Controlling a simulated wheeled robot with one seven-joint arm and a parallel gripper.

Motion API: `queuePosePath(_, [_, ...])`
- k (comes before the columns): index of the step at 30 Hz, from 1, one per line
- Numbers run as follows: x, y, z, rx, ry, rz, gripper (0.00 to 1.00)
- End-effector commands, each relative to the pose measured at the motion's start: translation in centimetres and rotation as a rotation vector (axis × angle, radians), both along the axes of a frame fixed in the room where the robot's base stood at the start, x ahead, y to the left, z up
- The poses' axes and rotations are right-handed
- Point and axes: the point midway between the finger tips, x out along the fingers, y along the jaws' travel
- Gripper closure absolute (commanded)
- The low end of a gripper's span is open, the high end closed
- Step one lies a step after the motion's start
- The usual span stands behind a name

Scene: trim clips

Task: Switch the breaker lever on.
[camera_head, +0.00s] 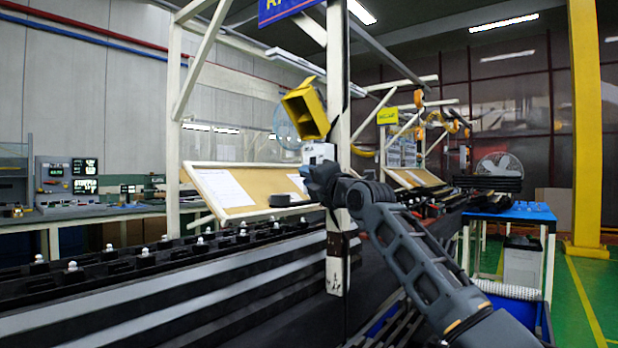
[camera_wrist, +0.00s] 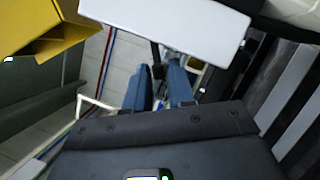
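A white box (camera_head: 318,153), which looks like the breaker, is fixed to the white post below a yellow box. In the wrist view its pale face (camera_wrist: 185,25) fills the top, just beyond my fingertips. My gripper (camera_head: 322,180) is close below the white box in the head view. In the wrist view my gripper's two blue fingers (camera_wrist: 160,82) stand apart with a gap between them. A narrow dark piece (camera_wrist: 156,52) shows near the gap; I cannot tell whether it is the lever or whether the fingers touch it. The lever's position is not clear.
The yellow box (camera_head: 306,108) hangs open-fronted above the white box and also shows in the wrist view (camera_wrist: 45,30). The white post (camera_head: 338,255) stands beside my gripper. A slanted board (camera_head: 235,188) and a black conveyor (camera_head: 170,290) lie to the left. A blue-topped table (camera_head: 515,213) is at right.

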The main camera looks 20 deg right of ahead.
Motion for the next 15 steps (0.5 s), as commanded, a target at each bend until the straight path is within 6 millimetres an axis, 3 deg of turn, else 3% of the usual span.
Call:
queuePosePath(10, [0.35, 0.13, 0.09, 0.000, -0.002, -0.001, 0.77])
queuePosePath(15, [0.34, 0.12, 0.08, 0.000, -0.001, 0.000, 0.92])
